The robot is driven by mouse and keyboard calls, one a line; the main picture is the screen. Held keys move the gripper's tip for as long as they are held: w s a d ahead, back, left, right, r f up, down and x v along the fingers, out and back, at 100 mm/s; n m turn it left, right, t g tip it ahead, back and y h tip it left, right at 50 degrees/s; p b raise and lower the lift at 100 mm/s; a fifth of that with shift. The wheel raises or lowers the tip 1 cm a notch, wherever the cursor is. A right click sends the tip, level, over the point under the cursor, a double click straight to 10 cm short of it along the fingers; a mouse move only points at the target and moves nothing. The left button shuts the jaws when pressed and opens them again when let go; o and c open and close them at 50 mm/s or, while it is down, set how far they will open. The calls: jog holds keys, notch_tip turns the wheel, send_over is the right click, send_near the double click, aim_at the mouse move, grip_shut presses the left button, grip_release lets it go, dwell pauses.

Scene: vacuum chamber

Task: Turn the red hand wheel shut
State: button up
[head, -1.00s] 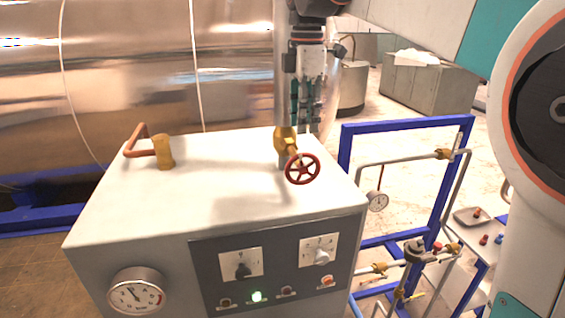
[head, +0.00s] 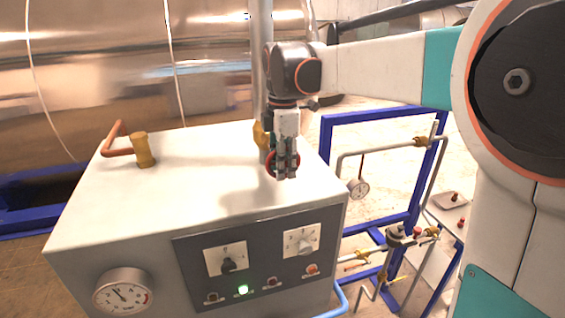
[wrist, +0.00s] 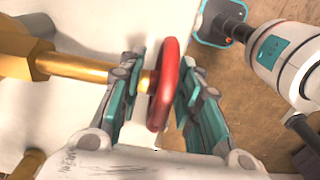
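The red hand wheel (wrist: 164,84) sits on a brass valve stem (wrist: 85,70) above the top of the white cabinet. In the wrist view my gripper (wrist: 160,95) is open, with one teal-padded finger on each side of the wheel's rim. A gap shows between the wheel and the right finger; the left finger is close to the hub side, and I cannot tell whether it touches. In the head view my gripper (head: 284,172) hangs over the wheel and hides most of it; only a red edge (head: 268,160) shows. The brass valve body (head: 259,135) is partly hidden behind the gripper.
A blue frame (head: 328,150) with pipes is at the right.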

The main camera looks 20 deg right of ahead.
jog(key=shift+c, duration=0.3)
grip_shut()
jog(key=shift+f, duration=0.1)
jog(key=shift+y+b, duration=0.4)
jog(key=shift+y, duration=0.4)
jog(key=shift+y+b, duration=0.3)
jog(key=shift+y, duration=0.4)
jog(key=shift+o, duration=0.3)
grip_release()
